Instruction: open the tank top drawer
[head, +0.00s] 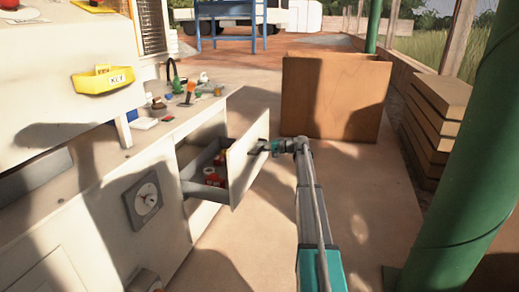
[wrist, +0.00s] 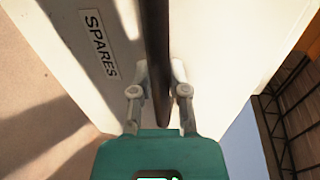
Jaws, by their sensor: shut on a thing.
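A drawer with a pale front (head: 245,160) stands pulled out of the white cabinet, with red items (head: 213,177) inside. In the wrist view its front (wrist: 75,75) carries a label reading SPARES (wrist: 100,43). My gripper (head: 270,147) is at this front, with its fingers on either side of a dark bar handle (wrist: 157,50) and shut on it. The fingers (wrist: 158,92) also show in the wrist view. I cannot see a label naming a tank drawer.
A brown wooden box (head: 335,97) stands beyond the drawer. A green post (head: 465,150) and stacked boards (head: 437,120) are at right. Small items, including a blue one (head: 169,97), clutter the counter. A round dial (head: 147,198) is on the cabinet front. Floor between drawer and post is clear.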

